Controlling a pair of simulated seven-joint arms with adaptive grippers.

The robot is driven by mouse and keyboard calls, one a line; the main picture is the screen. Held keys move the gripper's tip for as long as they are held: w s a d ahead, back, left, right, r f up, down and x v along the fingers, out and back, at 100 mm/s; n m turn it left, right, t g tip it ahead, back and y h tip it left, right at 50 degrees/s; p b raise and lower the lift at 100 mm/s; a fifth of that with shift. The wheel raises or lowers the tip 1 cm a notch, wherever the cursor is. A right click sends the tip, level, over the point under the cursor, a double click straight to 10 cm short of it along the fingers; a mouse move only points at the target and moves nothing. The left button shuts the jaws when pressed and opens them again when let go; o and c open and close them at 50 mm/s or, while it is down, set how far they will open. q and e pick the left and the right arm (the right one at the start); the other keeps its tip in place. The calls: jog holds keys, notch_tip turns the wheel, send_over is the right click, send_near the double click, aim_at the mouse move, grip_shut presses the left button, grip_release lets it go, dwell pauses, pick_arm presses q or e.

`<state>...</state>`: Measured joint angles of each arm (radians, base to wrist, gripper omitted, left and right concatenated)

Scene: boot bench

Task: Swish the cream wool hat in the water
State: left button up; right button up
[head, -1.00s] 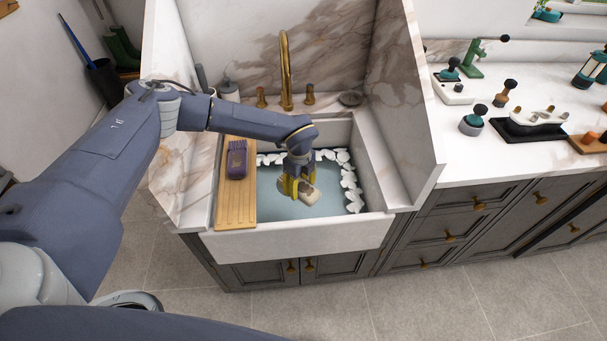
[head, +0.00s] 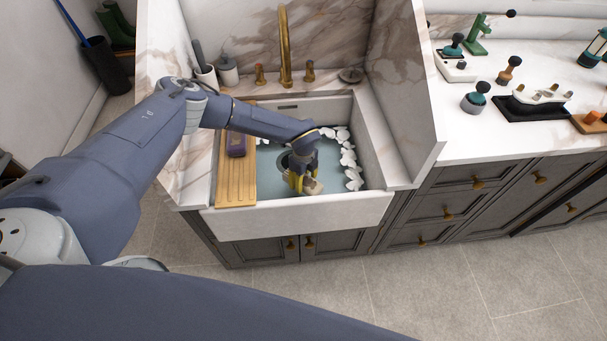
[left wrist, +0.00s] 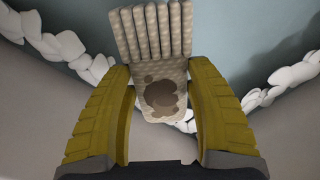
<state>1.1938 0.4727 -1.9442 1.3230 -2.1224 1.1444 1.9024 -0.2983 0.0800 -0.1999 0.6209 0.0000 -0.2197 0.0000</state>
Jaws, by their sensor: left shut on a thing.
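The cream wool hat (left wrist: 162,88) has a ribbed cuff and a brown stain in the left wrist view. In the head view the hat (head: 314,187) is a small pale shape low in the sink, at the water. My left gripper (head: 300,182) is down inside the sink and shut on the hat. In the left wrist view its yellow fingers (left wrist: 162,110) stand on both sides of the hat. The water (head: 270,180) is blue-grey with white foam (head: 350,165) along the back and right side. My right gripper is not in view.
A wooden board (head: 236,185) lies across the sink's left side with a purple brush-like object (head: 237,145) on it. The white sink's front wall (head: 300,215) is close to the gripper. A gold tap (head: 285,50) stands behind. The right counter holds several tools.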

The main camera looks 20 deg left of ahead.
pick_arm(q)
notch_tip(320, 180, down, 7)
jog(key=shift+f, duration=0.1)
jog(key=w+d, duration=0.1)
jog(key=d, duration=0.1)
jog(key=w+d, duration=0.1)
jog(key=d, duration=0.1)
jog(key=w+d, duration=0.1)
jog(key=d, duration=0.1)
jog(key=shift+d, duration=0.4)
jog(key=shift+w+d, duration=0.3)
jog(key=shift+d, duration=0.25)
jog(key=shift+w+d, duration=0.3)
jog(key=shift+d, duration=0.25)
jog(key=shift+s+a, duration=0.7)
jog(key=shift+a, duration=0.8)
jog(key=shift+s+a, duration=0.75)
jog(key=shift+a, duration=0.75)
jog(key=shift+s+a, duration=0.7)
jog(key=shift+a, duration=0.8)
jog(key=shift+r, duration=4.5)
